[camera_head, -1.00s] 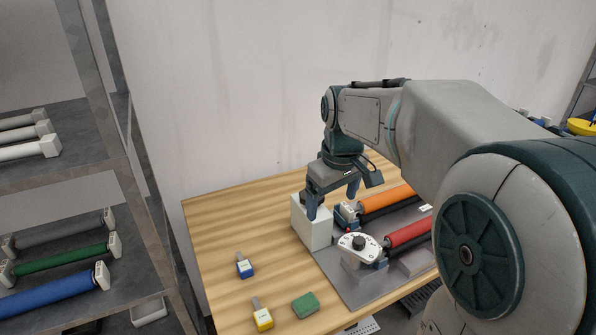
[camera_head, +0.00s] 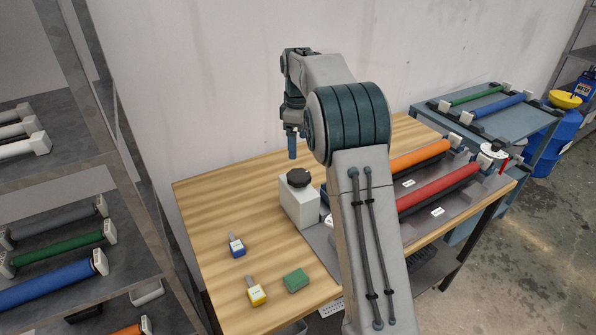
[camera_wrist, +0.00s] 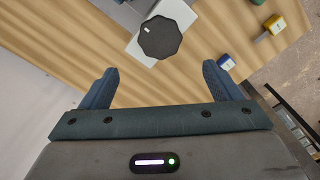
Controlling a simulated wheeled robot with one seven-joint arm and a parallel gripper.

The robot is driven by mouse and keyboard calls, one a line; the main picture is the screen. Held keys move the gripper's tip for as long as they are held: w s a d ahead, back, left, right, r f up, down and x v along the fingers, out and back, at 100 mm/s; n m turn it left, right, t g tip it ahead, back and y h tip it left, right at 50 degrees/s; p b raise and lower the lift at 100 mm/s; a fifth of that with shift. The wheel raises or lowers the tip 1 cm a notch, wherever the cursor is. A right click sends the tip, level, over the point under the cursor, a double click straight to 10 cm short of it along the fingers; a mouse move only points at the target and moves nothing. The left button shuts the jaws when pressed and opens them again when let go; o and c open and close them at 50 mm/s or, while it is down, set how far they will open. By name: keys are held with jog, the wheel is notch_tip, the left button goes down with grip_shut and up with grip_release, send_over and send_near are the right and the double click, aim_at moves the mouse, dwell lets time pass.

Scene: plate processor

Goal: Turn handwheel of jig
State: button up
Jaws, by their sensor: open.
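A black, many-sided knob-like wheel (camera_head: 299,178) sits on top of a white block (camera_head: 300,205) at the left end of the jig's grey plate (camera_head: 322,240). The wheel (camera_wrist: 159,37) and part of the white block (camera_wrist: 180,11) also show in the wrist view, beyond my fingertips. My gripper (camera_head: 292,150) is raised over the table behind the block, fingers pointing down, apart from the wheel. In the wrist view my gripper (camera_wrist: 160,69) is open and empty. A white disc with a red handle (camera_head: 493,150) stands at the jig's far right end. My arm hides the jig's near left part.
An orange roller (camera_head: 420,155) and a red roller (camera_head: 440,192) lie on the jig. A blue tool (camera_head: 237,246), a yellow tool (camera_head: 257,292) and a green block (camera_head: 296,281) lie front left. A roller shelf (camera_head: 60,165) stands left. The table's back left is clear.

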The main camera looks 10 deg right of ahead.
aim_at(298, 174)
notch_tip(298, 174, down, 12)
jog(key=shift+r+p, duration=0.15)
jog(key=shift+p, duration=0.8)
jog(key=shift+c, duration=0.4)
jog(key=c, duration=0.9)
